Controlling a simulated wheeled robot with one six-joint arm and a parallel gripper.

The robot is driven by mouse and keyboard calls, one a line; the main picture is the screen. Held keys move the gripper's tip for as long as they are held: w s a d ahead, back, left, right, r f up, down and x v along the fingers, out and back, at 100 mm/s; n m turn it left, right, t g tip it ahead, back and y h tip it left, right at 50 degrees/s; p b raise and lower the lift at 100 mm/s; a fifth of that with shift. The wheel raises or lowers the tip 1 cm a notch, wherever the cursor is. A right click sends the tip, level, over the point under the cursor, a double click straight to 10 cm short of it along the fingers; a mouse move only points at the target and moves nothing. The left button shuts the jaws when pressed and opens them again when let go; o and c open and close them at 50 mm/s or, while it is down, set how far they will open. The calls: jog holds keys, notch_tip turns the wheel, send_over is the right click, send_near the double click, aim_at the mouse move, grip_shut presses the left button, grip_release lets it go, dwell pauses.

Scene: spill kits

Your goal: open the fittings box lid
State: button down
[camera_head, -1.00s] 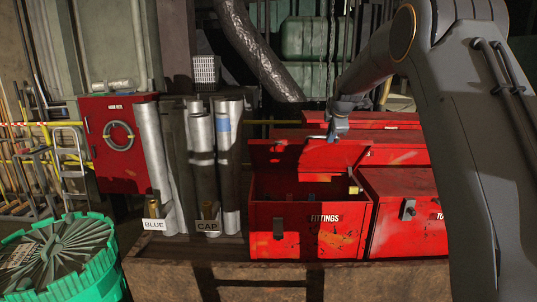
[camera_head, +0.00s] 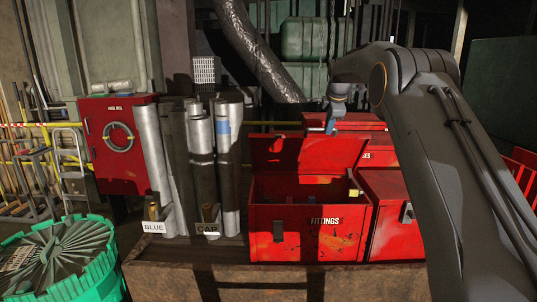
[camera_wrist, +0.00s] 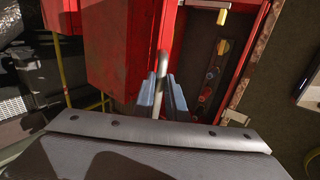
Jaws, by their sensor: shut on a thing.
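The red fittings box (camera_head: 290,246), marked FITTINGS, stands on the bench with its top open. Its red lid (camera_head: 300,152) stands raised, roughly upright, at the back of the box. My gripper (camera_head: 331,122) is at the lid's upper right edge. In the wrist view my gripper (camera_wrist: 162,92) has its two blue-grey fingers shut around a thin metal bar handle (camera_wrist: 161,66) beside the lid (camera_wrist: 112,45). The open box interior with small coloured fittings (camera_wrist: 210,75) shows to the right there.
Another red box (camera_head: 385,225) stands close at the right, and more red boxes (camera_head: 378,140) are behind. Upright pipes (camera_head: 229,165) stand left of the fittings box. A green drum (camera_head: 60,260) is at front left. The bench (camera_head: 220,278) has a bare front strip.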

jog(key=shift+w+a+r+g, duration=0.25)
jog(key=shift+w+r, duration=0.3)
jog(key=shift+w, duration=0.3)
jog(key=c, duration=1.7)
grip_release()
jog(key=shift+d, duration=0.2)
jog(key=shift+s+r, duration=0.1)
jog(key=shift+r, duration=0.05)
jog(key=shift+v, duration=3.3)
jog(key=shift+s, duration=0.1)
